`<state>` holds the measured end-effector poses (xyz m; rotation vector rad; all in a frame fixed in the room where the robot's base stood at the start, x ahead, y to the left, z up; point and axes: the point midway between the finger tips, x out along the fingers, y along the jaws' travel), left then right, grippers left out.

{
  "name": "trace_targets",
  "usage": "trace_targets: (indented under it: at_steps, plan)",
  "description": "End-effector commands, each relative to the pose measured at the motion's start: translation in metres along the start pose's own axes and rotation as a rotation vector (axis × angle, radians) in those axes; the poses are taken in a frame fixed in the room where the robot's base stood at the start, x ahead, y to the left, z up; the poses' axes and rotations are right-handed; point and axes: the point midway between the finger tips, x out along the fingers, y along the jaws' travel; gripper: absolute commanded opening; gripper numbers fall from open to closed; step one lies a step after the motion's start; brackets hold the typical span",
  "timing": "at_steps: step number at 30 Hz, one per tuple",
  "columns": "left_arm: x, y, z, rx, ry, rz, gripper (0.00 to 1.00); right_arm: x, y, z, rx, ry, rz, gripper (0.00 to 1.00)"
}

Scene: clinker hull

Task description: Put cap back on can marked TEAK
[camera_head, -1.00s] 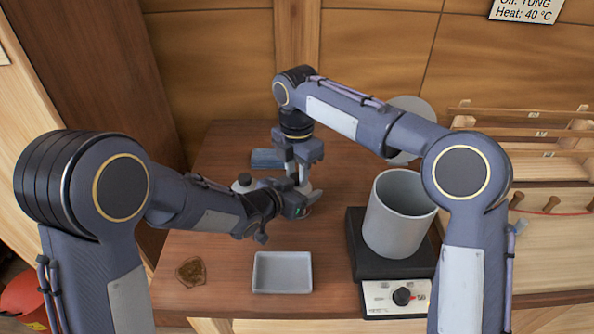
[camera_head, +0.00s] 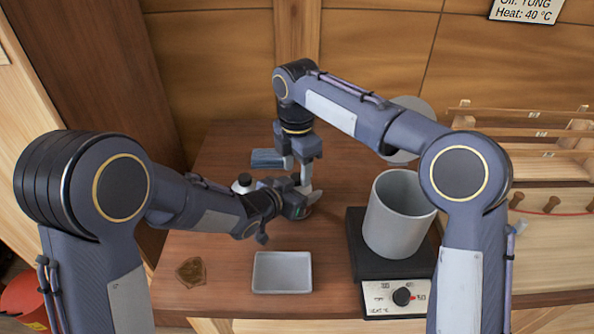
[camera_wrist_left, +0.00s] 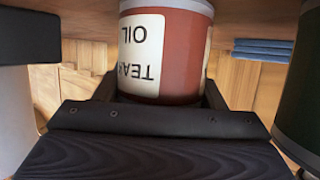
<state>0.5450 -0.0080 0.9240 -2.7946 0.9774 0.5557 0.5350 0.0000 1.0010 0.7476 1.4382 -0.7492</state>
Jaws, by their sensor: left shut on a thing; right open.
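The red TEAK OIL can (camera_wrist_left: 165,60) fills the middle of the left wrist view, its white label upside down in that picture. My left gripper (camera_head: 297,203) is shut on it, with dark jaws on both sides. In the head view the can is mostly hidden behind my grippers. My right gripper (camera_head: 296,168) is open and points down, directly over the can's top in the head view. I cannot make out the cap or whether it sits on the can; the can's mouth does not show.
Another can with a dark top (camera_head: 243,180) stands behind my left forearm. A blue folded cloth (camera_head: 268,158) lies at the back. A white tray (camera_head: 282,288) and a brown patch (camera_head: 191,271) are in front. A grey pot (camera_head: 385,225) stands on a hot plate (camera_head: 365,265) at right.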

Motion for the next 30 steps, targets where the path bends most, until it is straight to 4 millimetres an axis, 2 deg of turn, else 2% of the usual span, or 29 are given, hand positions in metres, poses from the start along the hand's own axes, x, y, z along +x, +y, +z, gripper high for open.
trace_targets:
  at_steps: [3,6,17,24,30]
  plan:
    - [0.0,0.0,0.0,0.0,0.0,0.0,0.0,-0.018,0.001,0.0,0.001,0.0,0.004,0.5]
    - [0.0,0.0,0.0,0.0,0.0,0.0,0.0,-0.028,0.0,0.0,0.0,0.0,0.002,0.5]
    - [0.0,0.0,0.0,0.0,0.0,0.0,0.0,-0.033,0.0,0.0,-0.001,0.0,0.001,0.48]
    - [0.0,0.0,0.0,0.0,0.0,0.0,0.0,-0.061,0.001,0.0,-0.136,-0.001,0.003,0.48]
    - [0.0,0.0,0.0,0.0,0.0,0.0,0.0,-0.068,0.0,0.0,-0.177,0.0,0.0,0.48]
